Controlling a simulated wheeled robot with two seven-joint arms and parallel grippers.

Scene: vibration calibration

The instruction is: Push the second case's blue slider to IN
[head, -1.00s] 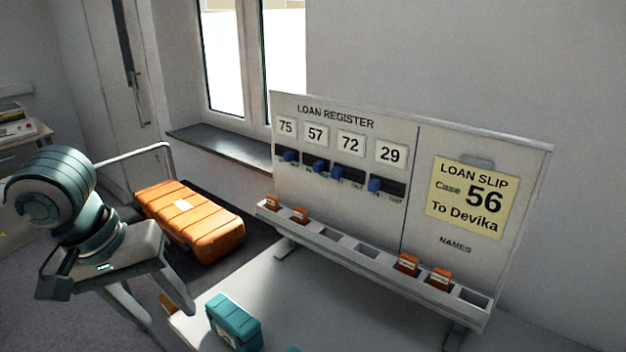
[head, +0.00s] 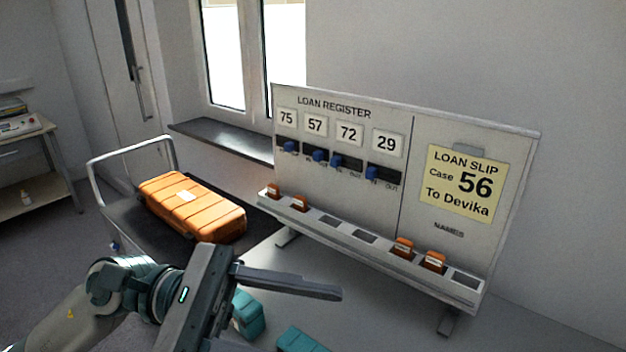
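The loan register board (head: 335,195) stands upright on the table. It has a row of number plates, each over a dark slot with a blue slider. The second plate (head: 316,130) reads 57. Its blue slider (head: 319,156) sits right of its slot's middle, with the IN label to its left. My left gripper (head: 290,315) is in front of and below the board, apart from the sliders. My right gripper is not in view.
Other blue sliders are under 75 (head: 289,147), 72 (head: 337,161) and 29 (head: 372,173). A ledge with orange tags (head: 403,247) runs along the board's foot. Teal cases (head: 300,340) lie near my gripper. An orange case (head: 195,205) rests on a cart. A yellow slip (head: 464,185) reads 56.

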